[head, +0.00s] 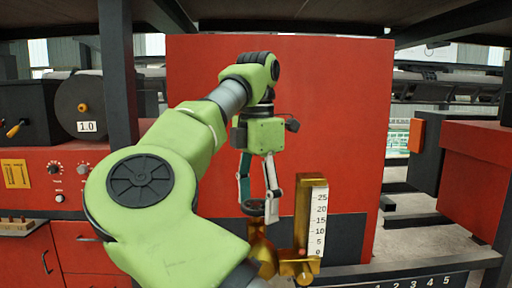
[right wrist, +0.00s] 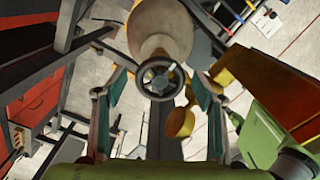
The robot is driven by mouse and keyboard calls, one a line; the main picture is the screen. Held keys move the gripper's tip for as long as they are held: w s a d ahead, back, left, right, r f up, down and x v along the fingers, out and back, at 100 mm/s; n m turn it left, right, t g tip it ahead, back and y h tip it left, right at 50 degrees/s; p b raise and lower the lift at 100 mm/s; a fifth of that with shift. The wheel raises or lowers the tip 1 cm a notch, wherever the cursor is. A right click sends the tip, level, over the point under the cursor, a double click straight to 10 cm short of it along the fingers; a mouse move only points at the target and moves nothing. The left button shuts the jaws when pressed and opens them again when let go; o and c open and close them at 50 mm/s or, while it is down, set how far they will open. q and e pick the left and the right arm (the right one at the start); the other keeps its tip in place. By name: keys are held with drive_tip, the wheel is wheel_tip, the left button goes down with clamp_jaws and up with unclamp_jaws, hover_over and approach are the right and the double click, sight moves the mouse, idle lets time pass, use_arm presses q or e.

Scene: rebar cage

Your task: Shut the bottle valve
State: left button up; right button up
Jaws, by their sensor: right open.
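The bottle valve's dark round handwheel (head: 254,207) sits on top of a brass-coloured valve body (head: 262,245) in the head view. My right gripper (head: 260,194) points down over it with its fingers apart. In the right wrist view the spoked handwheel (right wrist: 148,88) lies between the two spread fingers of the right gripper (right wrist: 162,84), with a gap visible to each side. I cannot tell whether a finger touches the rim. Below the wheel shows a pale rounded bottle shape (right wrist: 160,32). My left gripper is not in view.
A brass gauge block with a white scale (head: 319,215) stands just right of the valve. A red panel (head: 340,120) rises behind. A red cabinet with knobs and a dial marked 1.0 (head: 85,127) is at left. Red boxes (head: 475,190) stand at right.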

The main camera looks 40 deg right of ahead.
sight(256, 205)
drive_tip(key=n, duration=1.9)
drive_tip(key=shift+a, duration=0.1)
drive_tip(key=n, duration=2)
wheel_tip(256, 205, up, 11)
